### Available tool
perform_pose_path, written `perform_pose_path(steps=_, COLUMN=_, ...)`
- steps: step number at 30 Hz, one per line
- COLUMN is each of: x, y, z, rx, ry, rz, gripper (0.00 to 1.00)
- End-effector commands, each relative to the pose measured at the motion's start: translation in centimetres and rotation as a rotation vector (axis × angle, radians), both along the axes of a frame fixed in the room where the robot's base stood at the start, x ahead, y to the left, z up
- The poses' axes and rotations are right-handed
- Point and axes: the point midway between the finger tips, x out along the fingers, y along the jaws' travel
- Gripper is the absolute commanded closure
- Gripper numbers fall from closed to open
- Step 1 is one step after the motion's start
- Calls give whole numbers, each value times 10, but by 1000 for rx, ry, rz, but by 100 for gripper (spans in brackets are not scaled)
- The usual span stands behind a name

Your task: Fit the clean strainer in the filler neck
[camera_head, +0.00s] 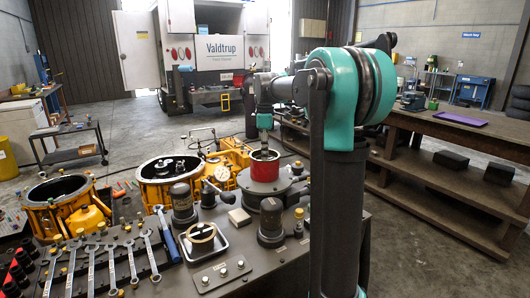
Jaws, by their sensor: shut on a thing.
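My gripper (264,128) points straight down above a red, open-topped cylinder (264,172), which I take to be the filler neck. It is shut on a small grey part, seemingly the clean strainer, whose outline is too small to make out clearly. The held part is upright, with its lower end at or just inside the dark mouth of the red cylinder. I cannot tell whether it touches the rim or how deep it reaches.
Wrenches (131,262), a tray with a ring (201,240) and dark cylindrical fittings (271,220) crowd the front. A wooden workbench (440,130) with a purple tray (459,118) stands right. Open floor lies behind.

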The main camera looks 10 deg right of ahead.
Motion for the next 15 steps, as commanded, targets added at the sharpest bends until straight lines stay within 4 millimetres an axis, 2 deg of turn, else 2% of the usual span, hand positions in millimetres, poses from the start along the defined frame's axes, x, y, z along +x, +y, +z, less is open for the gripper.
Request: perform_pose_path(steps=15, x=0, y=0, z=-4, rx=0, ry=0, rz=0, gripper=100)
